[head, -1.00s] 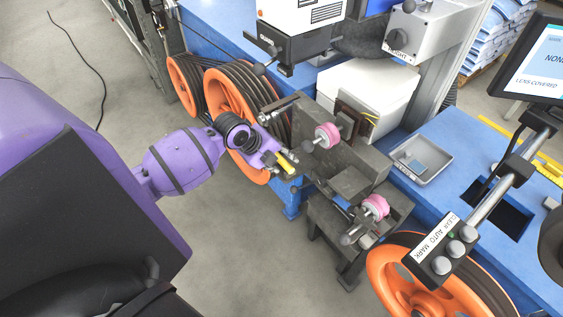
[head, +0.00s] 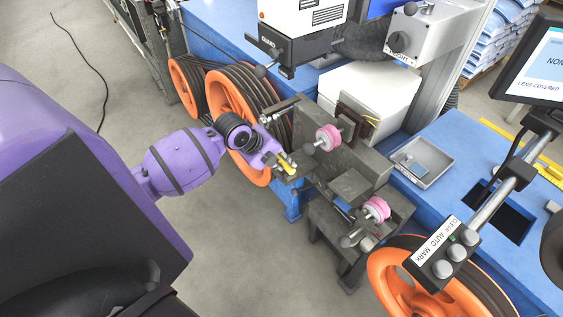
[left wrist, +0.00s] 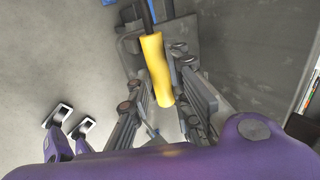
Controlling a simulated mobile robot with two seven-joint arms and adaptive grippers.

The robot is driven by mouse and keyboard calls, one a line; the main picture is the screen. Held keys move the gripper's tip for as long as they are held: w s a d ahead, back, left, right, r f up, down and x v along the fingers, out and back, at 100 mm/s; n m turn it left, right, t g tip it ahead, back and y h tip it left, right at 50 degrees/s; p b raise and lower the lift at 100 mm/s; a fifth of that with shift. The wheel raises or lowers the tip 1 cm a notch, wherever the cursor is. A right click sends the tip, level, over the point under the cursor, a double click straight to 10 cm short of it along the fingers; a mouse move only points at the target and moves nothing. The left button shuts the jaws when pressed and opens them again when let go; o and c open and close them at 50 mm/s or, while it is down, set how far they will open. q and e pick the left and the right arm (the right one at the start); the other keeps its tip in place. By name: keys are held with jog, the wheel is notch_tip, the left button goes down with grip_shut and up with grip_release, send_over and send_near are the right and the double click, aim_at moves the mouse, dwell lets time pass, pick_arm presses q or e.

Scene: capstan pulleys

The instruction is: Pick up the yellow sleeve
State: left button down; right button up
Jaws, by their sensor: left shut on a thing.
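The yellow sleeve (left wrist: 156,68) is a short cylinder between the fingers of my left gripper in the left wrist view. In the head view the sleeve (head: 287,160) shows as a small yellow piece at the gripper's tip. My left gripper (head: 284,165) is shut on it, beside the grey metal block of the machine; the gripper also fills the lower part of the left wrist view (left wrist: 165,98). A dark rod runs from the sleeve's far end in the wrist view; I cannot tell whether the sleeve is still on it. My right gripper is not in view.
Orange cable reels (head: 232,100) stand behind my left gripper. A grey tray (head: 423,162) lies on the blue bench. A button box (head: 440,255) hangs at the lower right. Open floor lies below the gripper.

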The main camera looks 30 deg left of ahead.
pick_arm(q)
jog(key=shift+r, duration=0.45)
jog(key=shift+r+b, duration=0.3)
jog(key=shift+r, duration=0.35)
jog(key=s+a+r, duration=0.1)
jog(key=s+r, duration=0.9)
jog(key=s, duration=0.4)
jog(key=shift+a+p, duration=0.2)
jog(key=shift+p, duration=0.1)
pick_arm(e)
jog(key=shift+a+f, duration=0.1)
pick_arm(q)
jog(key=shift+r, duration=0.1)
